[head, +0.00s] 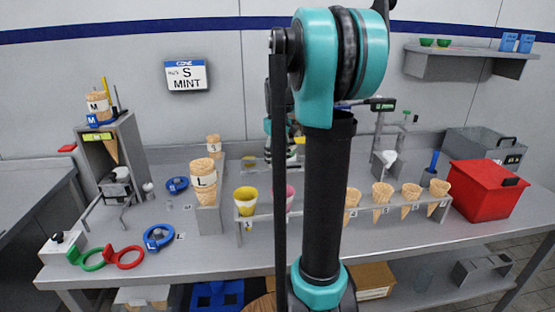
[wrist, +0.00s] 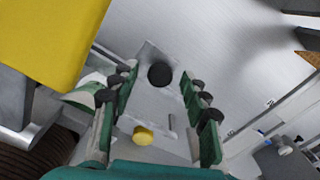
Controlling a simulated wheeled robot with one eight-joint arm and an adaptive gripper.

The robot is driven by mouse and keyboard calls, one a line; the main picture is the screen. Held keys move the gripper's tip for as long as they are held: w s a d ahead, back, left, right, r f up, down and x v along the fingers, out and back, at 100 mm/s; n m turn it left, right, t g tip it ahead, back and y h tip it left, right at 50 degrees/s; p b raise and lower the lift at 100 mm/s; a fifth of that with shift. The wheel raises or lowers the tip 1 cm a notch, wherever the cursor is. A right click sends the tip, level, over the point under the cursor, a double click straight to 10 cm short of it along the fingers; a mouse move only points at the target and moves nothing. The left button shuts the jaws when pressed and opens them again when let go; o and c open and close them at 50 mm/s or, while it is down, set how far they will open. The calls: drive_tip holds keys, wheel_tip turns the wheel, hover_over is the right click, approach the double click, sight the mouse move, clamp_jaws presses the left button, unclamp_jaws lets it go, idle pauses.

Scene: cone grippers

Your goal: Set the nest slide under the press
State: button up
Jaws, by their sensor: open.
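In the wrist view a flat grey plate (wrist: 150,105) with a round dark opening and a yellow knob (wrist: 143,135) lies between my fingers; it looks like the nest slide. My gripper (wrist: 158,80) is open, a finger on each side of the plate; I cannot tell whether they touch it. In the head view my gripper (head: 291,155) is at the back of the bench, mostly hidden by my arm. A grey upright stand with a green-fronted head (head: 383,105) is to its right and may be the press.
A rack of cones (head: 380,217) crosses the bench front. A cone stack marked L (head: 203,180) stands left of my gripper. A red box (head: 487,190) is at right. Blue, green and red rings (head: 125,257) lie at left. A large yellow object (wrist: 60,40) is close in the wrist view.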

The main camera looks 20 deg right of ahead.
wheel_tip(320, 180, up, 12)
idle(0.5)
drive_tip(key=shift+a, duration=0.1)
drive_tip(key=s+a+r+n+h, duration=0.1)
drive_tip(key=a+r+n+h, duration=0.15)
drive_tip(key=n, duration=0.65)
drive_tip(key=a+r+n+h, duration=0.15)
drive_tip(key=a+n, duration=0.25)
drive_tip(key=n, duration=0.5)
drive_tip(key=shift+t, duration=0.4)
drive_tip(key=x, duration=1.7)
drive_tip(key=shift+s, duration=0.2)
drive_tip(key=shift+h, duration=0.3)
clamp_jaws()
